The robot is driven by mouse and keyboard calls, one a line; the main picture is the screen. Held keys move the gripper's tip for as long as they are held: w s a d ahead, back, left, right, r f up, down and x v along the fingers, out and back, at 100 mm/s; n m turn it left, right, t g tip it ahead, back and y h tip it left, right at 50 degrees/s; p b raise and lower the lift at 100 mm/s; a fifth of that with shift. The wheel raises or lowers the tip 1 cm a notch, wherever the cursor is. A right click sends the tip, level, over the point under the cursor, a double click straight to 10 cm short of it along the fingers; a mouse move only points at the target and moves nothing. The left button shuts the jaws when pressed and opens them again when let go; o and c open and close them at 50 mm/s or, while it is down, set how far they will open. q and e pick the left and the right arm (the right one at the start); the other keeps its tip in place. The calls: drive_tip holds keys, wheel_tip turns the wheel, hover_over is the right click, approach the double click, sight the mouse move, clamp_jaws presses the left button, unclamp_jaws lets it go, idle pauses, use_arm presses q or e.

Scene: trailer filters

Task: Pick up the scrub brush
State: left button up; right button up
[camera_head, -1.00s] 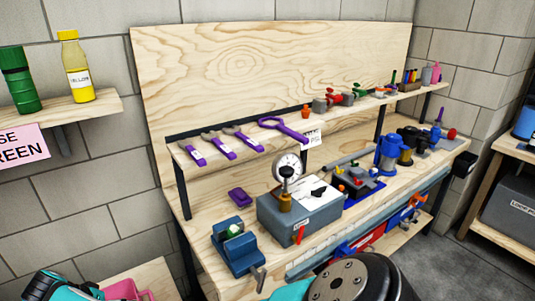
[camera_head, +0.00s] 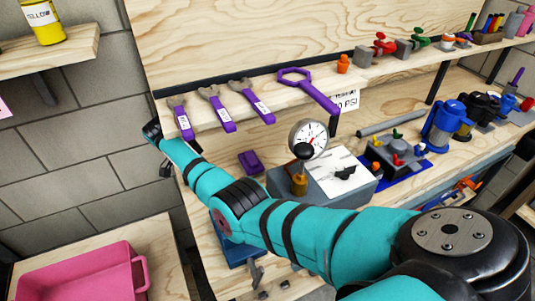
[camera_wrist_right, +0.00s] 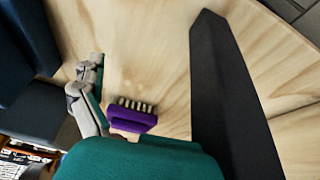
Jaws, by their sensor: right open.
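The scrub brush (camera_head: 250,161) is a small purple block on the wooden workbench, left of the grey gauge box. In the right wrist view the brush (camera_wrist_right: 133,115) shows its purple back and pale bristles, lying on bare wood. My right arm crosses the head view, and its gripper (camera_head: 155,140) is at the bench's left end, small and partly hidden. In the right wrist view one grey jointed finger is left of the brush, apart from it; a teal part covers the lower middle. The right gripper is open and empty. My left gripper is out of view.
A grey box with a pressure gauge (camera_head: 308,137) stands right of the brush. Purple-handled wrenches (camera_head: 221,112) lie on the shelf above. A dark upright bar (camera_wrist_right: 232,95) stands right of the brush in the wrist view. A pink bin (camera_head: 85,273) is at lower left.

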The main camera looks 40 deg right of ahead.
sight(246, 158)
drive_tip(key=shift+s+d+r+m, duration=0.15)
drive_tip(key=shift+s+d+m, duration=0.35)
drive_tip(key=shift+d, duration=0.25)
drive_tip(key=d, duration=0.2)
drive_tip(key=s+d+p, duration=0.1)
drive_tip(key=d, duration=0.1)
drive_tip(key=d+p, duration=0.1)
drive_tip(key=d, duration=0.1)
drive_tip(key=shift+s+d+r, duration=0.1)
drive_tip(key=shift+s+d, duration=0.05)
drive_tip(key=shift+s, duration=0.15)
drive_tip(key=shift+s+d+p, duration=0.15)
drive_tip(key=shift+d+p, duration=0.2)
drive_tip(key=shift+d, duration=0.1)
drive_tip(key=d, duration=0.1)
drive_tip(key=s+d+p, duration=0.1)
drive_tip(key=d, duration=0.3)
drive_tip(key=shift+s+f+p, duration=0.15)
drive_tip(key=shift+f+p, duration=0.15)
drive_tip(key=shift+p, duration=0.1)
drive_tip(key=shift+f, duration=0.35)
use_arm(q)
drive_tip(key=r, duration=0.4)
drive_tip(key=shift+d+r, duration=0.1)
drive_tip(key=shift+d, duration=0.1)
use_arm(e)
drive_tip(key=c, duration=1)
